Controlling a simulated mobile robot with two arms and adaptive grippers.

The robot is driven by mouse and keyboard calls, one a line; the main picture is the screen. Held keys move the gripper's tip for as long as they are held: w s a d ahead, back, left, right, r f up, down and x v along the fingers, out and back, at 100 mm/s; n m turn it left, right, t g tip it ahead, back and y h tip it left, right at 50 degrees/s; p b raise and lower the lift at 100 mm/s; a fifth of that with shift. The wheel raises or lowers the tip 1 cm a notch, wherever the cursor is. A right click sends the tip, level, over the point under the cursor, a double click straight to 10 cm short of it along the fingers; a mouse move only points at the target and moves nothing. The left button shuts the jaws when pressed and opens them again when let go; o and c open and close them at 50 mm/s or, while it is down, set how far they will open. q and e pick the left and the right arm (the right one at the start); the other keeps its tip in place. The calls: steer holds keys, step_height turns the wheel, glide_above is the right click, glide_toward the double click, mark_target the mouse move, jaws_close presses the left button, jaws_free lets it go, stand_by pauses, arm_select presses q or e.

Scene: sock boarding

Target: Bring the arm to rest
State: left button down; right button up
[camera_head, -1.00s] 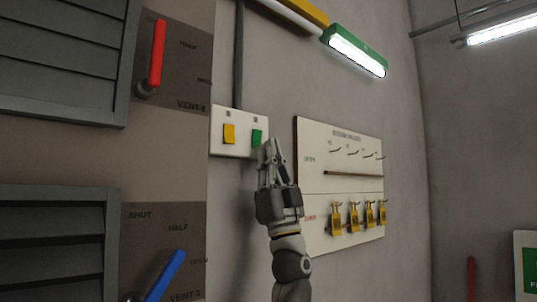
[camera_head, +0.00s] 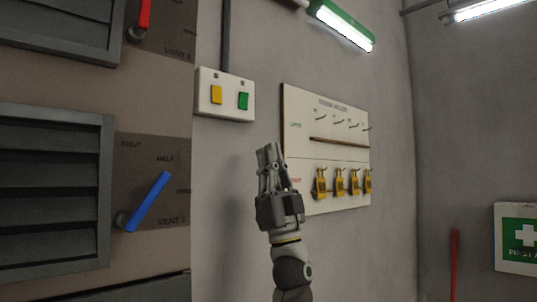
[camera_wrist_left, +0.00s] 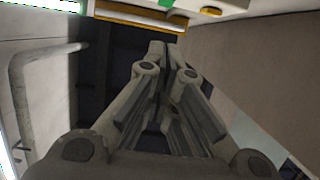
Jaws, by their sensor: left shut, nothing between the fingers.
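My left gripper (camera_head: 269,158) stands upright in the middle of the head view, fingers pointing up. It is shut and holds nothing. It is below and a little right of the white switch box (camera_head: 223,107), clear of it, and overlaps the left edge of the white padlock board (camera_head: 345,140) in the picture. The left wrist view also shows the gripper (camera_wrist_left: 166,55) with its fingers together and empty. My right gripper is not in view.
The switch box has a yellow switch (camera_head: 216,95) and a green switch (camera_head: 243,101). Several yellow padlocks (camera_head: 339,182) hang on the board. A blue lever (camera_head: 149,201) and a red lever (camera_head: 144,14) are at the left. A first aid sign (camera_head: 519,237) is at the right.

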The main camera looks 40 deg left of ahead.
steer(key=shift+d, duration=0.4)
